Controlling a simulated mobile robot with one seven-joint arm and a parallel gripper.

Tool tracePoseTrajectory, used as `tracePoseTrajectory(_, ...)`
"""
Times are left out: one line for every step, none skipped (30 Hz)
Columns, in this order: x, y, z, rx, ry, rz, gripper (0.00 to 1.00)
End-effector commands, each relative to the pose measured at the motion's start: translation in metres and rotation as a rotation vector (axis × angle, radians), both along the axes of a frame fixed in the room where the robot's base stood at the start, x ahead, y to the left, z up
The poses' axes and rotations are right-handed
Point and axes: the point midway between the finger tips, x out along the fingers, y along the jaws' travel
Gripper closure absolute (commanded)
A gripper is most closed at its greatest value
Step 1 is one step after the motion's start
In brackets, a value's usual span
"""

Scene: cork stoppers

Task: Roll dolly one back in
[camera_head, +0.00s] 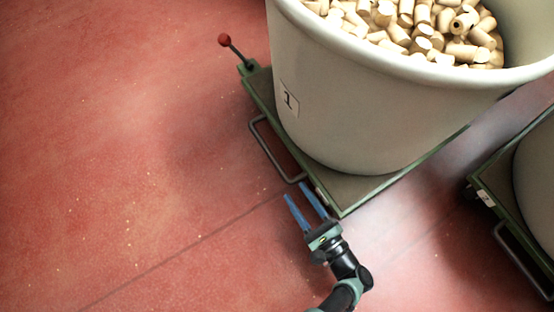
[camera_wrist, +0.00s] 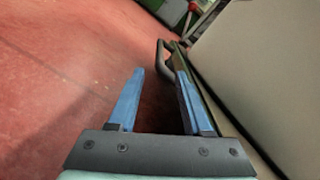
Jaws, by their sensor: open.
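Dolly one (camera_head: 330,188) is a flat green-framed platform carrying a large pale tub (camera_head: 350,110) labelled 1, full of cork stoppers (camera_head: 420,30). A dark grey bar handle (camera_head: 268,152) sticks out from its left side; the handle also shows in the wrist view (camera_wrist: 161,62). A lever with a red knob (camera_head: 224,40) stands at its far corner. My gripper (camera_head: 304,197) is open, its two blue fingers beside the near end of the handle and close to the dolly's edge. In the wrist view the fingers (camera_wrist: 160,97) have nothing between them. I cannot tell whether the right finger touches the dolly.
A second green dolly (camera_head: 484,197) with its own handle (camera_head: 520,262) and a pale tub (camera_head: 540,180) stands at the right, across a gap of floor. The red floor (camera_head: 120,140) at the left is clear, with a dark seam line across it.

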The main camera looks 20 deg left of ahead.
Motion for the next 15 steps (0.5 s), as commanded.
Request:
tracePoseTrajectory(0.005,0.01,-0.001,-0.001,0.001,0.009,0.5)
tracePoseTrajectory(0.009,0.015,-0.001,-0.001,-0.001,0.009,0.5)
tracePoseTrajectory(0.014,0.022,-0.001,-0.001,-0.001,0.009,0.5)
tracePoseTrajectory(0.018,0.028,-0.001,-0.002,-0.001,0.01,0.5)
tracePoseTrajectory(0.022,0.033,-0.002,-0.001,-0.001,0.009,0.5)
tracePoseTrajectory(0.028,0.039,-0.002,-0.002,-0.003,0.009,0.5)
tracePoseTrajectory(0.032,0.044,-0.002,-0.001,-0.001,0.009,0.5)
tracePoseTrajectory(0.035,0.049,-0.002,0.0,-0.001,0.009,0.5)
tracePoseTrajectory(0.04,0.055,-0.002,-0.001,-0.003,0.008,0.5)
tracePoseTrajectory(0.044,0.059,-0.002,-0.003,-0.003,0.008,0.5)
tracePoseTrajectory(0.047,0.063,-0.002,-0.001,-0.003,0.006,0.5)
tracePoseTrajectory(0.051,0.068,-0.002,-0.002,-0.002,0.006,0.5)
tracePoseTrajectory(0.053,0.071,-0.002,-0.001,-0.002,0.006,0.5)
tracePoseTrajectory(0.056,0.073,-0.002,-0.002,-0.003,0.005,0.5)
tracePoseTrajectory(0.059,0.077,-0.002,-0.002,-0.002,0.004,0.5)
